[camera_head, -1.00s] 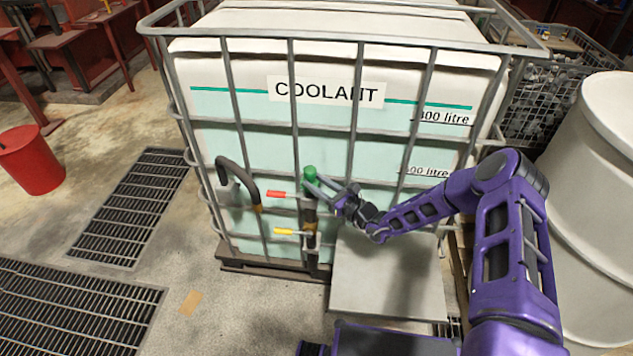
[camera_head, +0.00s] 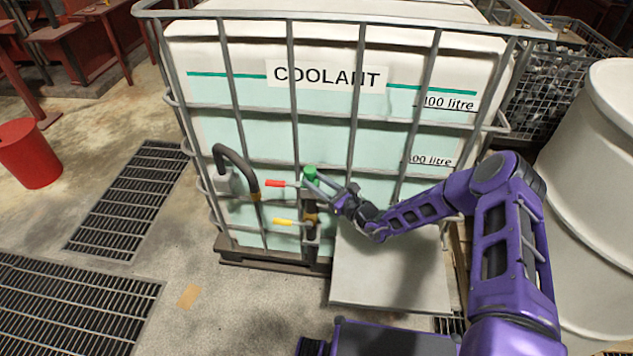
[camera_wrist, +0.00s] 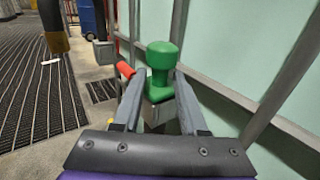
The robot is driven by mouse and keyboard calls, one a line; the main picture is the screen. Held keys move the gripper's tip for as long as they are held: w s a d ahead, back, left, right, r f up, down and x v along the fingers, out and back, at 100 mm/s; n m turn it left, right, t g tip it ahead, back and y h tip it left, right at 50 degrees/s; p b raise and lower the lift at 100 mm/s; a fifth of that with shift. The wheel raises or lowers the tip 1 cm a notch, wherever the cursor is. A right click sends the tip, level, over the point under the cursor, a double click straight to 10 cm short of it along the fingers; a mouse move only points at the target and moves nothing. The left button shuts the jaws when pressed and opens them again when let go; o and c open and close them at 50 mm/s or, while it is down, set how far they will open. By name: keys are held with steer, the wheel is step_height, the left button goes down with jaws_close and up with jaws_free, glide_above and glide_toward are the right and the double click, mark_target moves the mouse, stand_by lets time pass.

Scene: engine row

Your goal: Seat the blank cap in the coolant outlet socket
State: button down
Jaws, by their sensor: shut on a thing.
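The green blank cap (camera_head: 309,173) is a round-headed knob with a narrower neck, upright at the tank's front, above the dark outlet pipe (camera_head: 311,218). My gripper (camera_head: 316,184) reaches in from the right and is shut on the cap. In the wrist view, the cap (camera_wrist: 161,62) stands between the two fingers of my gripper (camera_wrist: 156,84), its head above the fingertips. A grey block (camera_wrist: 157,110) shows just below the cap. The socket opening is hidden, and I cannot tell whether the cap is in it.
The caged coolant tank (camera_head: 320,140) fills the middle. A red-handled lever (camera_head: 278,184) and a yellow-handled one (camera_head: 283,222) stick out left of the pipe. A curved dark hose (camera_head: 236,165) hangs further left. A grey plate (camera_head: 385,275) lies below my arm.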

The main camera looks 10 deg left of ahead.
steer(key=shift+c, duration=1.8)
jaws_free()
steer(key=p+v, duration=0.1)
steer(key=v, duration=1.6)
steer(key=shift+d, duration=0.2)
steer(key=shift+s, duration=0.1)
